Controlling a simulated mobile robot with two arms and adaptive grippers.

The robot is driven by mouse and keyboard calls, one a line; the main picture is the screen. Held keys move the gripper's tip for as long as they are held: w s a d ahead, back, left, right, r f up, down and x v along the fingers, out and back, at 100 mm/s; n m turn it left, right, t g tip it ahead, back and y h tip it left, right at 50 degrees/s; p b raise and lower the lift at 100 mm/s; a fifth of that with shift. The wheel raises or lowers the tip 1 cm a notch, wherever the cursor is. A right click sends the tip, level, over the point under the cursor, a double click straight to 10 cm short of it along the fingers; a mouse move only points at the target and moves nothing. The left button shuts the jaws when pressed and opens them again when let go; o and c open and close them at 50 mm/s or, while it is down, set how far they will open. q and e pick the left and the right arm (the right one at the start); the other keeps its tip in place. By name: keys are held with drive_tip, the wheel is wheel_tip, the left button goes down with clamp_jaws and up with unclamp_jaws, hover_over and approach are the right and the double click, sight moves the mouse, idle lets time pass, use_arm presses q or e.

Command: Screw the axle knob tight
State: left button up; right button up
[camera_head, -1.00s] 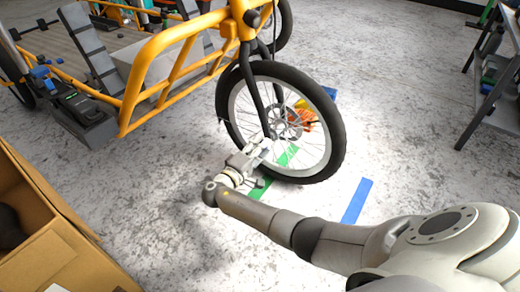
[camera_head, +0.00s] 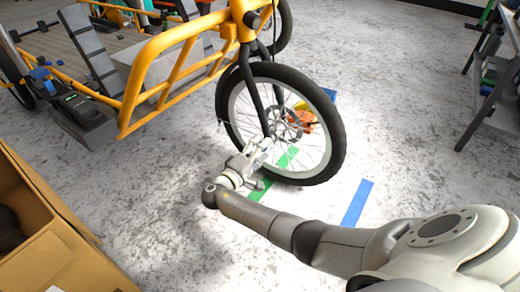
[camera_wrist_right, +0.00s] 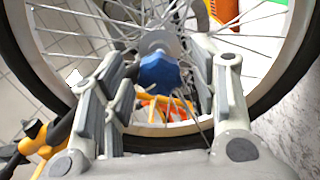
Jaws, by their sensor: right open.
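The axle knob (camera_wrist_right: 158,73) is blue and lobed and sits at the wheel hub in the right wrist view. In the head view it is hidden or too small to tell. The front wheel (camera_head: 334,157) stands upright in the black fork (camera_head: 254,97) of the orange cargo bike (camera_head: 180,45). My right gripper (camera_head: 262,148) is beside the wheel, close to the hub. In the right wrist view, the gripper fingers (camera_wrist_right: 163,92) are open, one on each side of the knob, with gaps visible between. My left gripper is not in view.
A cardboard box (camera_head: 62,240) stands at the lower left. A metal rack (camera_head: 487,95) stands at the right. Blue tape (camera_head: 357,203) and green tape (camera_head: 260,190) mark the floor. An orange object (camera_head: 305,120) shows behind the wheel.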

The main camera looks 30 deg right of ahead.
drive_tip(key=v, duration=1.2)
drive_tip(key=shift+s+f, duration=0.1)
